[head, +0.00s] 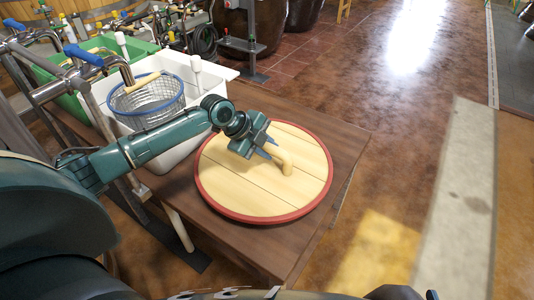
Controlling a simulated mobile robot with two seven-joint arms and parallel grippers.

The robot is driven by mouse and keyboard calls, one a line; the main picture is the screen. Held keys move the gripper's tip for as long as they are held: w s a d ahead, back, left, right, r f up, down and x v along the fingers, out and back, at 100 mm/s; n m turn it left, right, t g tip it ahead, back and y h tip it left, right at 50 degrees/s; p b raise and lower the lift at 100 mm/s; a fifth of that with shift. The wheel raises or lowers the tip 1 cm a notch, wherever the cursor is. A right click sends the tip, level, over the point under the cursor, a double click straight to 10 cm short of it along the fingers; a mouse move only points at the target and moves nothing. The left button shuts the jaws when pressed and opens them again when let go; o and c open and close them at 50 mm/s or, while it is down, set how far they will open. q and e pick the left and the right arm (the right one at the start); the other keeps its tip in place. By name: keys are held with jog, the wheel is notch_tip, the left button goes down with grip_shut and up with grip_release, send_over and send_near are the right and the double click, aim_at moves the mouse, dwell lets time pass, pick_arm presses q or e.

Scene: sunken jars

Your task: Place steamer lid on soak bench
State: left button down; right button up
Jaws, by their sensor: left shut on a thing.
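The steamer lid (240,190) is a round disc of pale wooden planks with a red rim and a pale bent handle (286,166). It lies flat on or just over the brown wooden bench (335,145); a small gap underneath cannot be ruled out. My left gripper (272,151) reaches in from the left and is shut on the lid's handle, its fingers partly hiding it. My right gripper does not show in the head view.
Metal pipes with blue-handled taps (82,54) rise at the left. The floor right of the bench is open.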

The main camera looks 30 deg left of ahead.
pick_arm(q)
jog(key=shift+f, duration=0.75)
jog(key=c, duration=1.2)
grip_release()
pick_arm(e)
jog(key=shift+a+f, duration=0.1)
jog(key=shift+f, duration=0.1)
pick_arm(q)
jog(key=p+v, duration=0.1)
jog(key=v, duration=1.1)
jog(key=shift+p, duration=0.4)
pick_arm(e)
jog(key=shift+s+d+r+m, duration=0.1)
jog(key=shift+d+r+m, duration=0.15)
jog(key=shift+r, duration=0.25)
jog(key=shift+a+r, duration=0.1)
jog(key=shift+r, duration=0.05)
